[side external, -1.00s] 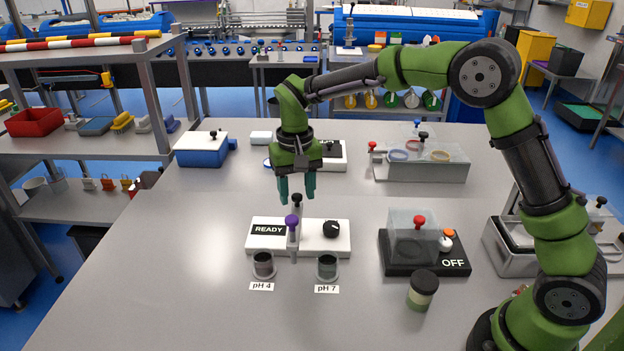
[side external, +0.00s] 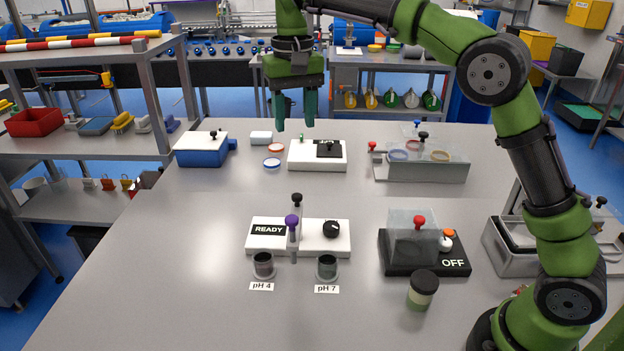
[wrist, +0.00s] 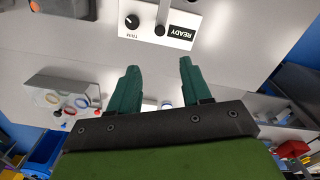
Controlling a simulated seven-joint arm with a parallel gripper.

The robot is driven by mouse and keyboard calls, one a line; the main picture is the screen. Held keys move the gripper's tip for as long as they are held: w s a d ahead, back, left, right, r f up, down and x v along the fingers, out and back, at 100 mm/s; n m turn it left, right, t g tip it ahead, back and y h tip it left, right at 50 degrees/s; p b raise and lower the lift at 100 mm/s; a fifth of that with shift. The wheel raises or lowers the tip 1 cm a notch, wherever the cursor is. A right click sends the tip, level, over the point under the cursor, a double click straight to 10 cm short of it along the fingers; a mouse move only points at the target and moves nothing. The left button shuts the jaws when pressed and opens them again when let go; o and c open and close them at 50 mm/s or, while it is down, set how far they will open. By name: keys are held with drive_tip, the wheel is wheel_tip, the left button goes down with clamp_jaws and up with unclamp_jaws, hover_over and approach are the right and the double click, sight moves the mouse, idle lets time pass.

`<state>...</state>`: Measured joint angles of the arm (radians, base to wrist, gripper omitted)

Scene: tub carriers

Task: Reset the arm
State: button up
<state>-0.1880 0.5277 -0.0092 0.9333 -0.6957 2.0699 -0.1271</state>
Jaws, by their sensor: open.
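My gripper (side external: 295,112) hangs in the air above the far part of the table, with its teal fingers pointing down, apart and empty. In the wrist view my gripper (wrist: 158,85) also shows open with nothing between its fingers. The white READY block (side external: 314,236) with a black dial stands on the table below and nearer the camera. It also shows at the top of the wrist view (wrist: 150,38). A purple-topped probe (side external: 293,232) stands upright at the block's front edge, and a black-topped one (side external: 297,205) stands behind it.
Two small cups, pH 4 (side external: 264,265) and pH 7 (side external: 327,267), stand in front of the block. A black OFF unit (side external: 400,266) with a clear cover and a lidded jar (side external: 422,290) are to the right. A white device (side external: 305,163) and blue box (side external: 198,157) stand behind. The table's front left is clear.

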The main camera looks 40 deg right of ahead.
drive_tip(key=s+d+f+t, duration=0.1)
drive_tip(key=s+f+t, duration=0.1)
drive_tip(key=s, duration=0.6)
drive_tip(key=s+d+f+t+y, duration=0.1)
drive_tip(key=s+d+t, duration=0.1)
drive_tip(key=s, duration=0.6)
drive_tip(key=s+d+f+t+y, duration=0.1)
drive_tip(key=s+d+f+t, duration=0.1)
drive_tip(key=s, duration=0.6)
drive_tip(key=shift+d+f+n+t, duration=0.25)
drive_tip(key=shift+f+n+t, duration=0.05)
drive_tip(key=shift+t, duration=0.3)
